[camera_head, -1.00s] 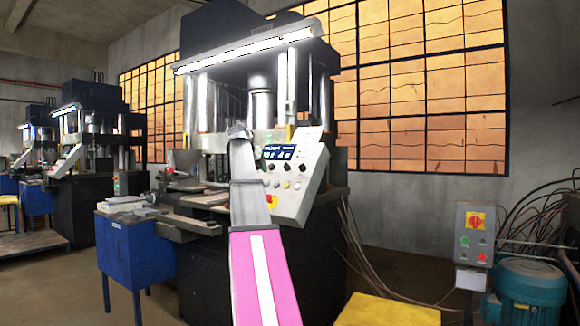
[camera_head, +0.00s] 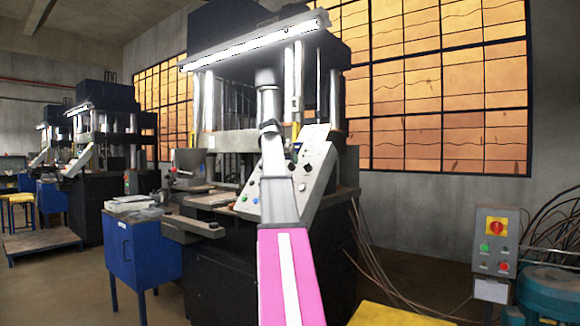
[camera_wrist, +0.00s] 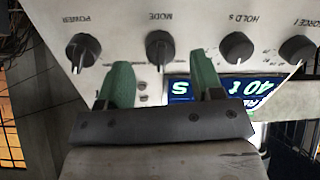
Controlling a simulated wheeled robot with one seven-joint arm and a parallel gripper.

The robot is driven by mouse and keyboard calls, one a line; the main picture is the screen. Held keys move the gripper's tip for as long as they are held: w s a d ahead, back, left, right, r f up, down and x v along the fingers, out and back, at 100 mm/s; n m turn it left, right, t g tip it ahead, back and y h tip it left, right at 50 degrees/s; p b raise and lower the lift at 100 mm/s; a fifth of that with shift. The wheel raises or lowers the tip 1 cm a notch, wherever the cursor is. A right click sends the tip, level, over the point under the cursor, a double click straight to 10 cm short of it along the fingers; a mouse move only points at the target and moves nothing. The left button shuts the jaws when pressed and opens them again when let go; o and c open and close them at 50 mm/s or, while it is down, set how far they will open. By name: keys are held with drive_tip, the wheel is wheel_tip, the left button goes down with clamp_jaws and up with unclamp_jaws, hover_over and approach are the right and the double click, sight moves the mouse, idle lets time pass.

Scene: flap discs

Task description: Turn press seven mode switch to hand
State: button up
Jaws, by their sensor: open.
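The mode switch (camera_wrist: 160,48) is a black round knob under the label MODE on a pale control panel (camera_wrist: 205,14), seen upside down in the wrist view. My gripper (camera_wrist: 162,78) is open, its two green fingers apart below the knob in that picture. The knob shows above the gap between them, and nothing is between the fingertips. I cannot tell how far the fingers stand from the panel. In the head view my gripper (camera_head: 269,126) is in front of the panel (camera_head: 318,190), and my arm hides much of it, including the mode switch.
The POWER knob (camera_wrist: 83,50), HOLD s knob (camera_wrist: 236,47) and another knob (camera_wrist: 297,49) flank the mode switch. A lit blue display (camera_wrist: 215,87) is partly hidden by a finger. A blue cabinet (camera_head: 142,250) and a control box (camera_head: 495,240) stand beside the press.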

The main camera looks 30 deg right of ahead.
sight(291, 166)
drive_tip(key=shift+x, duration=1.4)
drive_tip(key=c, duration=0.9)
drive_tip(key=shift+n, duration=0.3)
drive_tip(key=n, duration=0.3)
drive_tip(key=shift+n, duration=0.3)
drive_tip(key=shift+n+g, duration=0.5)
drive_tip(key=shift+n, duration=1.7)
